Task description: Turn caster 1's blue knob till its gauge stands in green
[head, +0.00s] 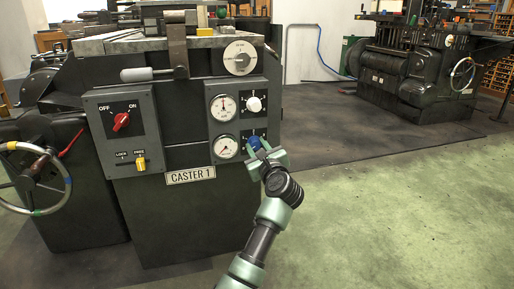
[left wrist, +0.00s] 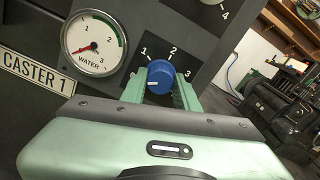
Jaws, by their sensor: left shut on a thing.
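Caster 1 (head: 175,230) is a dark machine with a "CASTER 1" plate (head: 190,175). My left gripper (head: 259,147) is shut on the blue knob (head: 254,142) on its front panel. In the left wrist view the fingers stand on either side of the blue knob (left wrist: 160,74), below the numbers 1, 2 and 3. The WATER gauge (left wrist: 94,43) is to the left of the knob. Its red needle points to the lower left, outside the green band at the dial's right side. The same gauge (head: 226,147) is small in the head view. My right gripper is out of view.
A second gauge (head: 223,107) and a white knob (head: 254,104) sit just above. A box with a red switch (head: 121,121) and a yellow lever (head: 141,162) is to the left. A handwheel (head: 33,178) stands far left. The green floor (head: 420,210) at right is clear.

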